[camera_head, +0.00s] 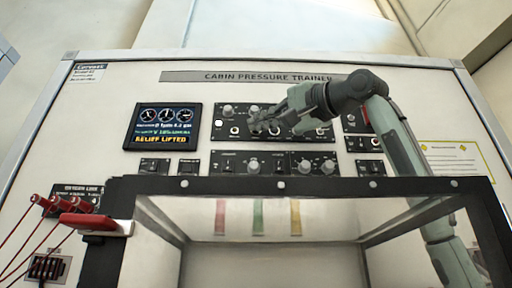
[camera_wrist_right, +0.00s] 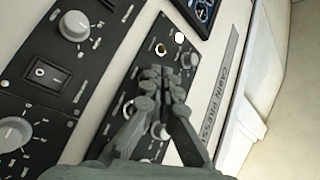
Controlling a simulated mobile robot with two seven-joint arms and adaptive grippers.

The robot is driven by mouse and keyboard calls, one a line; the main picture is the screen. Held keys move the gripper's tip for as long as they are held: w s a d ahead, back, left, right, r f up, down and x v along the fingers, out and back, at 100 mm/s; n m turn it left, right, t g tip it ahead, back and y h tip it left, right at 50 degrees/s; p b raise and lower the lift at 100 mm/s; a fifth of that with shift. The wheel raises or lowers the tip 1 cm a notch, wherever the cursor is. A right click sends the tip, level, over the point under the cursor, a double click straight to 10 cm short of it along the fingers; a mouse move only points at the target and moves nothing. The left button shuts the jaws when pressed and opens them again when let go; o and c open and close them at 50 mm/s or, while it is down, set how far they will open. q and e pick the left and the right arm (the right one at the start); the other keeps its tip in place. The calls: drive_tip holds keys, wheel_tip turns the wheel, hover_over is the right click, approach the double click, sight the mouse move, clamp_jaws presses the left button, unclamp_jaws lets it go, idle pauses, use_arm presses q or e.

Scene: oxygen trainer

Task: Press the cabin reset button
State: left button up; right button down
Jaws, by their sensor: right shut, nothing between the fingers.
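The cabin pressure trainer panel (camera_head: 300,88) stands upright ahead. Its upper black control strip (camera_head: 224,135) carries knobs and small round controls; the labels are too small to read, so I cannot tell which is the cabin reset button. My right gripper (camera_head: 262,123) is shut and empty in front of this strip, hiding its middle. In the right wrist view the shut fingertips (camera_wrist_right: 161,74) point at the strip (camera_wrist_right: 117,108), near a small round control (camera_wrist_right: 161,50) and a white round one (camera_wrist_right: 180,37). I cannot tell whether they touch anything. My left gripper is out of view.
A display (camera_head: 162,127) left of the strip reads "RELIEF LIFTED". A clear-fronted box with a black frame (camera_head: 320,186) juts out below the panel. A red handle (camera_head: 95,223) and red leads (camera_head: 40,202) are at the lower left.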

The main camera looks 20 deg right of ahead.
drive_tip(key=shift+w+d, duration=0.15)
drive_tip(key=shift+w, duration=0.25)
idle(0.6)
drive_tip(key=shift+s, duration=0.1)
drive_tip(key=shift+s+f, duration=0.1)
drive_tip(key=shift+s, duration=0.2)
drive_tip(key=shift+s+a, duration=0.25)
drive_tip(key=shift+s, duration=0.1)
drive_tip(key=s+b, duration=0.1)
drive_tip(key=s, duration=0.1)
drive_tip(key=s+a, duration=0.1)
drive_tip(key=s, duration=0.1)
drive_tip(key=shift+s+b, duration=0.35)
drive_tip(key=shift+s, duration=0.05)
idle(0.9)
